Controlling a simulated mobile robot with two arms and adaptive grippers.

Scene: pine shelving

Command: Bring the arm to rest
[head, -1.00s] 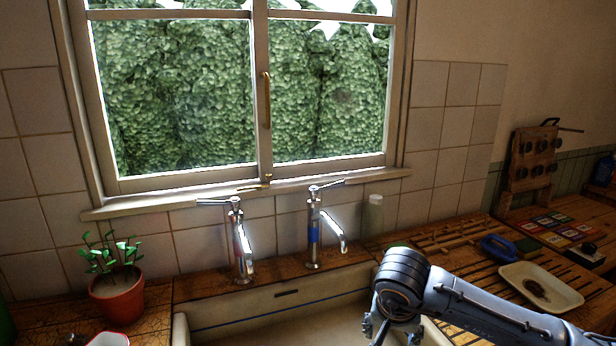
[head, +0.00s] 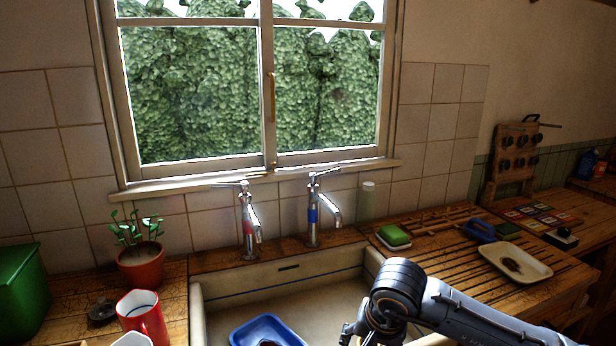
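My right arm comes in from the lower right in the head view and reaches over the right front part of the sink (head: 230,283). My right gripper (head: 362,338) hangs at the bottom edge of the picture. Its fingers are partly cut off there, so I cannot tell whether it is open or shut. No object shows in it. My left gripper is not in view.
A blue tray (head: 246,332) lies in the sink under two taps. A red mug (head: 146,318), potted plant (head: 140,266) and green box (head: 20,290) stand left. A green sponge (head: 393,235) and cream dish (head: 530,263) with a brown thing lie on the right drainboard.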

